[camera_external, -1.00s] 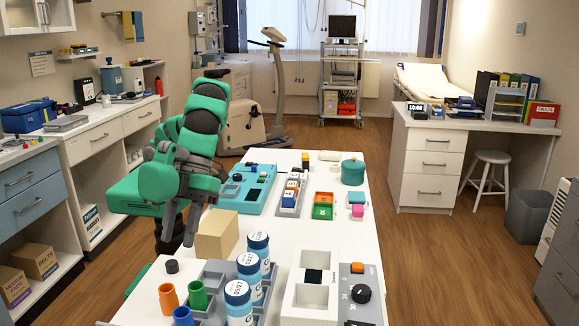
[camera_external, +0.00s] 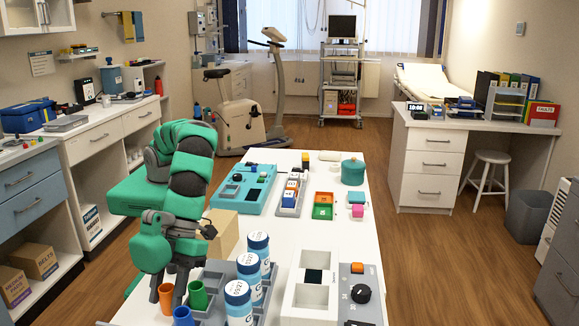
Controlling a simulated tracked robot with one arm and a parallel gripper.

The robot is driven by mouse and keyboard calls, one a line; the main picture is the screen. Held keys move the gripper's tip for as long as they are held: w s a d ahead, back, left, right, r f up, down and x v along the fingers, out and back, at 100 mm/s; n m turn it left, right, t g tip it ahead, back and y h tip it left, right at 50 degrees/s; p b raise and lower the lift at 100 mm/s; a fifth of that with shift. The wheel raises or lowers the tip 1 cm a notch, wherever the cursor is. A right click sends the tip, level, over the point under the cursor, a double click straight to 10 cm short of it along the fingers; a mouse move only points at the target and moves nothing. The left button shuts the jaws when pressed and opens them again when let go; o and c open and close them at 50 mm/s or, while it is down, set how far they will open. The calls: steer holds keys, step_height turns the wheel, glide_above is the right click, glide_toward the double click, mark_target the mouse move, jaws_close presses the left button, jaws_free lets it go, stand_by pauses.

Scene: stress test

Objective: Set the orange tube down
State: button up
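The orange tube (camera_external: 166,298) stands upright at the near left of the white table, just left of the green tube. Its right side is partly covered by my gripper (camera_external: 180,289). The gripper points down right beside the tube, and the two overlap in the picture. I cannot tell whether they touch or whether the fingers are open or shut. The green tube (camera_external: 198,296) stands to the right in the grey rack (camera_external: 214,273), and the blue tube (camera_external: 183,316) is in front.
A beige block (camera_external: 224,234) sits behind the rack. A white frame tray (camera_external: 310,300) and a grey dial panel (camera_external: 360,293) lie to the right. Bare tabletop (camera_external: 345,225) shows beyond them.

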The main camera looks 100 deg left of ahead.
steer(key=c, duration=0.7)
steer(key=shift+r, duration=0.15)
